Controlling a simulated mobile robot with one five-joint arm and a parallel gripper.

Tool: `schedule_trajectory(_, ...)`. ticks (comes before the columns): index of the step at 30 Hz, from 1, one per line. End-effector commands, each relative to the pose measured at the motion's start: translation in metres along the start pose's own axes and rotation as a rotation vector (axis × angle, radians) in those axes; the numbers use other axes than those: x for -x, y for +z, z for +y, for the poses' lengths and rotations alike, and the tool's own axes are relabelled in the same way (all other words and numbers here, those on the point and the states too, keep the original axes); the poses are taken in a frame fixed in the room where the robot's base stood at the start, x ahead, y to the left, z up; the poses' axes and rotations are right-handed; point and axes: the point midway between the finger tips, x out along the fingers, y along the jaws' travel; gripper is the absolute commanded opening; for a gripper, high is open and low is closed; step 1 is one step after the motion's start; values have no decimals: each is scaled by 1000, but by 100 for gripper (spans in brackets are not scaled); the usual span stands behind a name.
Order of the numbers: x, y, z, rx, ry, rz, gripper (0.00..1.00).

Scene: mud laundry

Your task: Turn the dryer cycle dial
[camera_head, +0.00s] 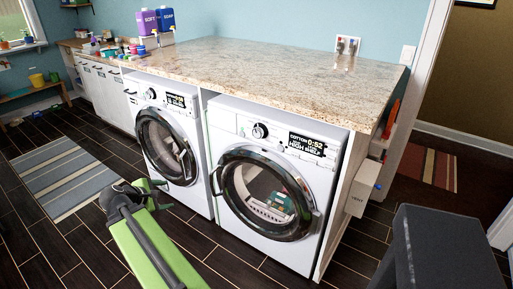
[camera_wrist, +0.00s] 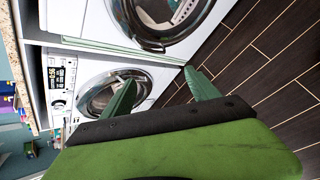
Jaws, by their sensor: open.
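Two white front-loading machines stand side by side under a stone counter: the left machine (camera_head: 207,190) and the right machine (camera_head: 225,215). I cannot tell for sure which is the dryer. The right machine's round dial (camera_head: 260,131) sits left of its lit display (camera_head: 307,144). The left machine has a similar dial (camera_head: 150,94) and display (camera_head: 175,100). My gripper (camera_head: 150,186) is in front of the left machine, low and apart from both dials. In the sideways wrist view, my gripper (camera_wrist: 160,78) is open and empty; the left machine's dial (camera_wrist: 60,104) shows at the left.
The granite counter (camera_head: 290,70) overhangs both machines. Purple and blue bottles (camera_head: 158,20) stand at its far left end. A grey block-like object (camera_head: 437,245) is at the lower right. A striped rug (camera_head: 60,180) lies on the dark floor at left. Floor before the machines is clear.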

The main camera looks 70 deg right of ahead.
Motion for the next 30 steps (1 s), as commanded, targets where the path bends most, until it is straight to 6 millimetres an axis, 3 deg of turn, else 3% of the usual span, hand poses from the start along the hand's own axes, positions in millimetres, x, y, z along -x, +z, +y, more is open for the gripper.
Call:
schedule_trajectory(1,-50,47,6,136,68,-127,69)
schedule_trajectory(3,-86,117,28,380,133,-315,69)
schedule_trajectory(6,-111,193,45,680,141,-537,69)
schedule_trajectory(9,-120,237,54,880,111,-676,69)
schedule_trajectory(12,-122,256,59,975,88,-737,69)
schedule_trajectory(19,-128,265,66,991,83,-747,69)
schedule_trajectory(30,-196,311,101,987,81,-746,69)
